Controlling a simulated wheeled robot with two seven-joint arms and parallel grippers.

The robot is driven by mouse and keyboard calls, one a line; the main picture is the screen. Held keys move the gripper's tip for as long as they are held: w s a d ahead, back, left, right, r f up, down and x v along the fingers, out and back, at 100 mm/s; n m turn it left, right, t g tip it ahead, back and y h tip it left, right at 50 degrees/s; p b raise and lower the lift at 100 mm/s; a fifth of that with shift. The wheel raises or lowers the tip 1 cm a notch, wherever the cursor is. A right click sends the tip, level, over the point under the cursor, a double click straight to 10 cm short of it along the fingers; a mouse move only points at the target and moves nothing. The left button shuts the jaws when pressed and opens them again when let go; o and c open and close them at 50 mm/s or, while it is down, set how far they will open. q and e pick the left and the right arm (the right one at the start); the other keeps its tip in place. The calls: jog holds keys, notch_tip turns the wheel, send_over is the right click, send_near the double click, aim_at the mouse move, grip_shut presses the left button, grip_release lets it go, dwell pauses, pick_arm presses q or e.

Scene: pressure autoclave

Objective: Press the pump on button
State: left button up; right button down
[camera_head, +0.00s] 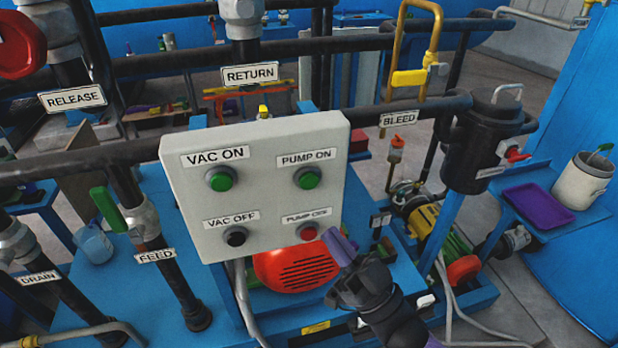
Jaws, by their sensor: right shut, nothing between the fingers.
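A pale control box (262,205) carries several labelled push buttons. The green pump on button (307,177) is at its upper right, under the PUMP ON label (306,158). The red pump off button (308,232) is directly below it. The green vac on button (220,179) is at upper left, and the black vac off button (236,237) is at lower left. My right gripper (338,246) is shut and empty. Its purple fingertips are just right of and slightly below the red pump off button, well below the green pump on button; whether they touch the panel cannot be told. My left gripper is not in view.
Dark pipes labelled RETURN, RELEASE, FEED, DRAIN and BLEED surround the box. A green valve handle (108,209) is at left, and a yellow handle (409,78) at upper right. A red motor cover (294,272) lies below the box. A side shelf holds a purple tray (538,205).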

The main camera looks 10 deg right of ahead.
jog(key=b, duration=0.4)
send_near(309, 181)
jog(key=w+a+r, duration=0.2)
jog(key=a+r, duration=0.2)
jog(key=shift+w+d+r+b, duration=0.1)
jog(key=shift+w+r+b, duration=0.2)
jog(key=shift+w+b, duration=0.2)
dwell(1.3)
jog(key=shift+w, duration=0.4)
